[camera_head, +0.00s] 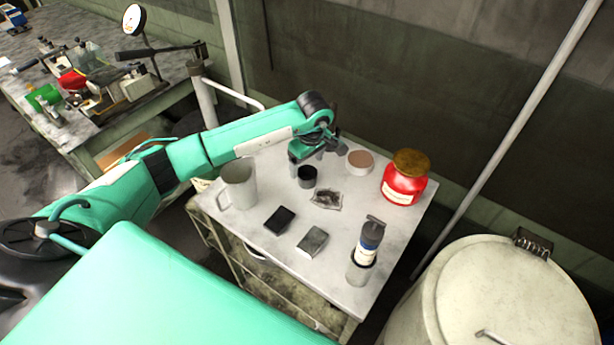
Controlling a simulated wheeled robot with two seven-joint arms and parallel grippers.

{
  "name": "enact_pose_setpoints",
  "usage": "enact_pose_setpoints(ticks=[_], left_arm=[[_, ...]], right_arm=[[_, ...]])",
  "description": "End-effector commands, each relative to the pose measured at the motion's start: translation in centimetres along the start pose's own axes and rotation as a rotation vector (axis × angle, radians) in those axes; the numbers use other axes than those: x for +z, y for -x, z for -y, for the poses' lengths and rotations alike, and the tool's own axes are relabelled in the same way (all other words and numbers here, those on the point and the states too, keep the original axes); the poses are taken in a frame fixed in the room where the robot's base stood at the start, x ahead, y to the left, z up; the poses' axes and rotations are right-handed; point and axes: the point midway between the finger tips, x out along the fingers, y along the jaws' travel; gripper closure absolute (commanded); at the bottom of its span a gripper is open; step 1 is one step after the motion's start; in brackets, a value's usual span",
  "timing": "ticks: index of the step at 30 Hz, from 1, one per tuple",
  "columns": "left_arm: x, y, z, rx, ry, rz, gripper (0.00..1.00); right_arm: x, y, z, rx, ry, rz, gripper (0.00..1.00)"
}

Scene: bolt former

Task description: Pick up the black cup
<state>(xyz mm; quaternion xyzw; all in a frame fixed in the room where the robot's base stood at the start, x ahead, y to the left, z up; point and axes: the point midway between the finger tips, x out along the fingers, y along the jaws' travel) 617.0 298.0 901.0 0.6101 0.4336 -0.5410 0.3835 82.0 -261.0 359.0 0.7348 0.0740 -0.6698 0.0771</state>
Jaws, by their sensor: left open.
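The small black cup (307,177) stands upright on the light grey table (340,235), near the middle of its far half. My left arm reaches in from the left over the table. My left gripper (325,152) is open, just above and behind the cup, a little to its right. It looks apart from the cup, and I see nothing between its fingers. The fingertips are small and dark here, so the exact gap to the cup is hard to tell. My right gripper is not in view.
A grey mug (238,187) stands left of the cup. A crumpled packet (327,199), a round tin (360,162) and a red jar (405,178) are to the right.

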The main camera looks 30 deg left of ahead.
Motion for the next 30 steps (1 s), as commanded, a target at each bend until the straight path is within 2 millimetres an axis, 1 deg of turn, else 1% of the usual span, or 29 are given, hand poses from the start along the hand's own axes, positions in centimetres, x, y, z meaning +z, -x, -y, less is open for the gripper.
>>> enact_pose_setpoints(ticks=[5,10,12,15,23,24,29,30], left_arm=[[0.1,-1.0,-0.1,-0.001,0.001,0.001,0.21],[0.4,-3.4,-0.2,-0.004,0.002,0.003,0.21],[0.4,-4.5,-0.3,-0.002,0.001,0.002,0.21],[0.3,-5.4,-0.3,0.000,0.002,0.001,0.21],[0.3,-5.7,-0.3,0.001,0.001,0.000,0.21],[0.3,-5.7,-0.3,0.001,0.001,0.000,0.29],[0.3,-5.7,-0.3,0.001,0.001,0.000,0.60],[0.3,-5.7,-0.3,0.001,0.001,0.000,0.68]], right_arm=[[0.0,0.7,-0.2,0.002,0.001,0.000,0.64],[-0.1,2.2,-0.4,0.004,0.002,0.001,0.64],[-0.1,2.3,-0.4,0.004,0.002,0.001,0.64],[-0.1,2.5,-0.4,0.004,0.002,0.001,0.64],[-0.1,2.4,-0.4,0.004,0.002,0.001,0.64],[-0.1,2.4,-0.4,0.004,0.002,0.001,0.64],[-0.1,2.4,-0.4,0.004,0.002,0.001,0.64],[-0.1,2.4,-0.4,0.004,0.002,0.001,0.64]])
